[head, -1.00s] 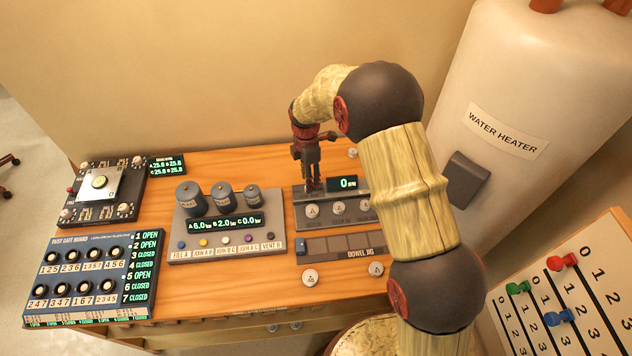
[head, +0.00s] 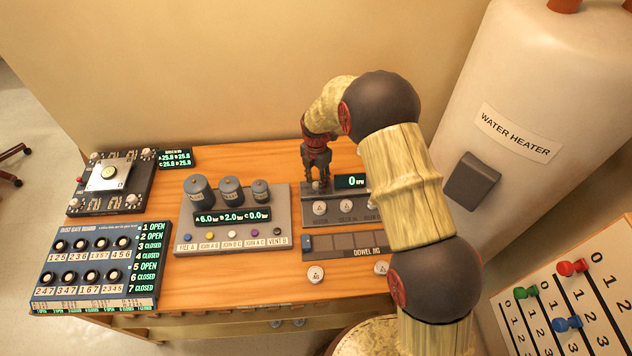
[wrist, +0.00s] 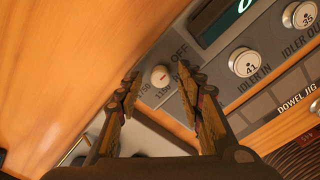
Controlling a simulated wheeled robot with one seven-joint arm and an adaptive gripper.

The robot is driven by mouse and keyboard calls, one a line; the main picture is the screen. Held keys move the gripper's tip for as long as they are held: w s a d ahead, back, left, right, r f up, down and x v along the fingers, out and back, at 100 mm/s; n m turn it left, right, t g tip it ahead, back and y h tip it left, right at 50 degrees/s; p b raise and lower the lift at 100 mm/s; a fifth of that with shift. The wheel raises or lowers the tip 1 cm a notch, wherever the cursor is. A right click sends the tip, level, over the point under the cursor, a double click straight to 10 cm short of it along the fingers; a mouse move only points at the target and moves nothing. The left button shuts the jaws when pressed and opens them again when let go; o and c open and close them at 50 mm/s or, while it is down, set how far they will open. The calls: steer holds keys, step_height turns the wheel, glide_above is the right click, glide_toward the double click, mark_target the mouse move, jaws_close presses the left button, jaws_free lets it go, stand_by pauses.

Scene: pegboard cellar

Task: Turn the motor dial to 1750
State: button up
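The motor dial (wrist: 160,76) is a small round pale knob with a red mark, on a grey panel (wrist: 222,84). In the wrist view OFF is printed on one side of it and 1750 on another. The red mark lies between the printed labels; I cannot tell exactly which setting it is on. My gripper (wrist: 159,86) is open and empty, with one fingertip on each side of the dial in the picture. Contact does not show. In the head view my gripper (head: 317,178) is over the panel's left end and largely hides the dial. The display (head: 352,181) reads 0 RPM.
Idler knobs (wrist: 243,61) stand to the right of the dial, and the dowel jig (head: 345,243) is in front. A gauge panel (head: 281,219) with cylinders and buttons is at left. The water heater (head: 515,115) stands at right.

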steer(key=shift+f, duration=0.25)
steer(key=shift+c, duration=0.5)
jaws_close()
